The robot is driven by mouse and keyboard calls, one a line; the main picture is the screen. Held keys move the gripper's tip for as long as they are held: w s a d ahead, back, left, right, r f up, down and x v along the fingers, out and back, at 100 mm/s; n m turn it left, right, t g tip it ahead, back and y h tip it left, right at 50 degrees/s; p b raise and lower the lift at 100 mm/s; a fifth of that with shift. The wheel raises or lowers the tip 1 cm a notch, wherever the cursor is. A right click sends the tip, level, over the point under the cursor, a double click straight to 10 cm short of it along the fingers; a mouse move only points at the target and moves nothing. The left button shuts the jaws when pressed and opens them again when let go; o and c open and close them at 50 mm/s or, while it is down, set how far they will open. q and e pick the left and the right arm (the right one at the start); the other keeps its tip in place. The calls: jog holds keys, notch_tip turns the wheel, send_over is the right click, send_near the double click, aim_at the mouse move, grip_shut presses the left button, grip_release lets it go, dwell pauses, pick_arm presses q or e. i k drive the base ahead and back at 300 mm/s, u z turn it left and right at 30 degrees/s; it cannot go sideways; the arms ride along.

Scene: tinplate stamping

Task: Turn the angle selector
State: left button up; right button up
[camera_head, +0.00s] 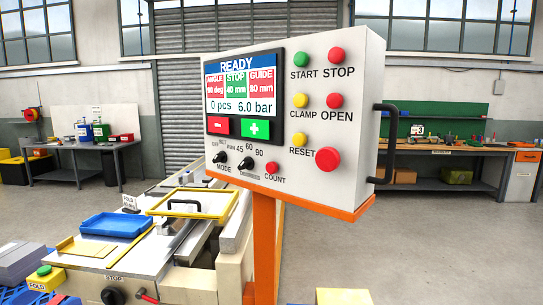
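The angle selector (246,163) is a small black knob on the lower front of the white control panel (345,120), under the printed marks 45, 60 and 90. The picture is too small to tell surely which mark it points to. A similar black MODE knob (220,157) sits just left of it. The panel's screen (240,92) reads READY, with a red ANGLE field whose number is hard to read, a green STOP field at 40 mm and a red GUIDE field at 80 mm. Neither gripper shows in the head view.
Right of the selector are a red COUNT button (271,168) and a large red button (327,159). A black handle (386,143) sticks out at the panel's right side. An orange post (265,245) carries the panel. A blue tray (115,225) and yellow frame (192,203) lie on the machine at left.

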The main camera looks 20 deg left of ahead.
aim_at(248, 163)
jog(key=u, duration=0.55)
jog(key=k, duration=0.65)
jog(key=u, duration=1.15)
jog(key=i, duration=0.9)
jog(key=z, duration=0.2)
